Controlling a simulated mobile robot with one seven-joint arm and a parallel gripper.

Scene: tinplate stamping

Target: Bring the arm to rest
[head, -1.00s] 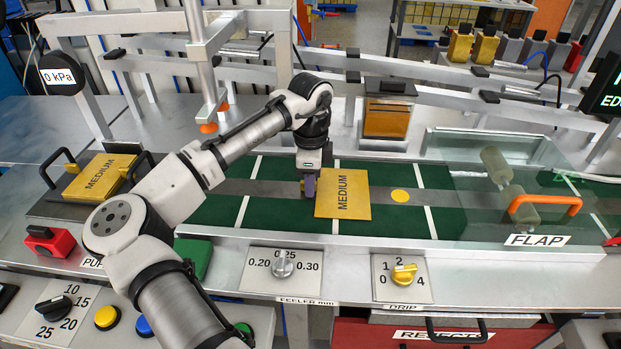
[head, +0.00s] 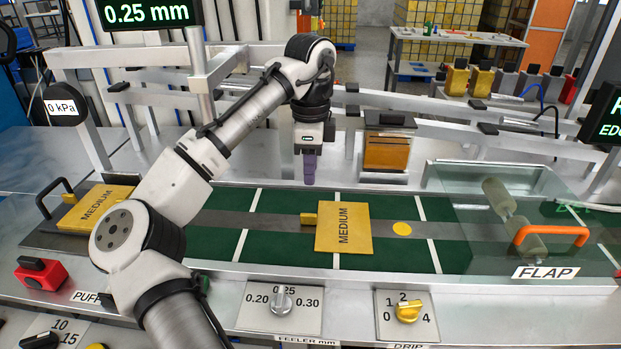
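My gripper (head: 309,170) hangs above the green conveyor in the head view, pointing down. Its purple fingers look close together, and I cannot see whether there is a gap between them. My arm bends up from the lower left across the picture.
A clear cover with an orange handle (head: 551,236) stands over the belt at right, above the FLAP label. A MEDIUM stack (head: 92,208) lies at left, partly behind my arm. An amber container (head: 387,150) stands behind the belt. Knobs (head: 282,301) line the front.

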